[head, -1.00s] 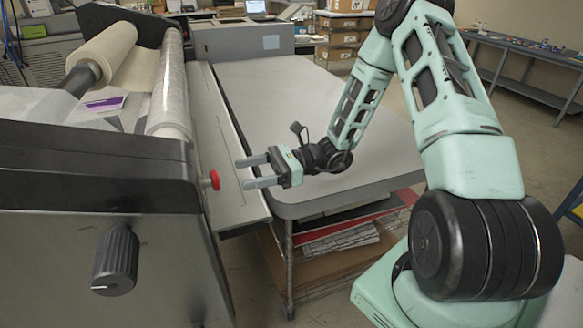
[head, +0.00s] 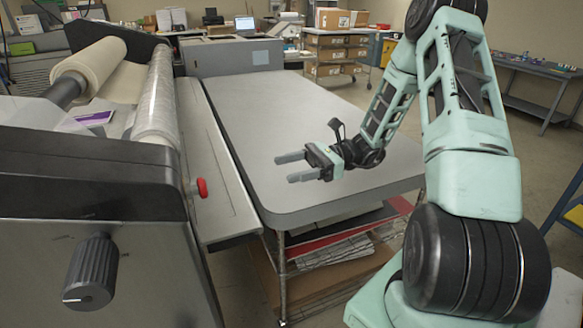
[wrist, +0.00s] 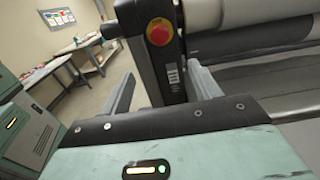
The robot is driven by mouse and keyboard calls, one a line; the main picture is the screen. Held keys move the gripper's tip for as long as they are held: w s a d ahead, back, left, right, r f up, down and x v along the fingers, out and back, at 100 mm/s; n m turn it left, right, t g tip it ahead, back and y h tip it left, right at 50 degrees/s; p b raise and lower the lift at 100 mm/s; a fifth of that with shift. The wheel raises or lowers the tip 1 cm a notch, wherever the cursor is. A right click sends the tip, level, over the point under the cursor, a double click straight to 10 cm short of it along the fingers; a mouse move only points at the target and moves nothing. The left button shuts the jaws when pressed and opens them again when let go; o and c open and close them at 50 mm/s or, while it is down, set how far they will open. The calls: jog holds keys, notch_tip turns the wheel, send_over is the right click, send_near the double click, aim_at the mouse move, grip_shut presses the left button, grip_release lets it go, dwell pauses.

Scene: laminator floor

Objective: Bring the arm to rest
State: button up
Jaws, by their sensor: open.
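My gripper (head: 291,167) is open and empty in the head view. It is in the air above the near part of the grey table (head: 300,110), with its fingers pointing left toward the laminator (head: 90,190). In the wrist view the two fingers (wrist: 162,92) are spread with nothing between them. Beyond them is a red stop button on a yellow base (wrist: 159,32), on the laminator's dark end panel.
The laminator has film rolls (head: 158,100), a red knob (head: 202,188) and a black dial (head: 91,272). Sheets and boards (head: 330,238) lie on the shelf under the table. Boxes on a cart (head: 335,45) stand behind. The tabletop is clear.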

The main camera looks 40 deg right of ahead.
dwell(0.3)
jog(key=s+a+n+g+h, duration=0.35)
jog(key=a+n+g, duration=0.2)
jog(key=a, duration=0.25)
jog(key=s+a+n+g+h, duration=0.3)
jog(key=s+a+n+g, duration=0.25)
jog(key=a, duration=0.25)
jog(key=s+a+n+t+h, duration=0.2)
jog(key=s+a+n+h, duration=0.2)
jog(key=n, duration=0.5)
jog(key=s+a+r+n+t+h+b, duration=0.1)
jog(key=s+a+n+t+h, duration=0.2)
jog(key=n, duration=0.6)
jog(key=s+a+h, duration=0.2)
jog(key=s+h, duration=0.1)
jog(key=s, duration=0.1)
jog(key=shift+s+a+r, duration=0.15)
jog(key=shift+s+r, duration=0.15)
jog(key=shift+s, duration=0.1)
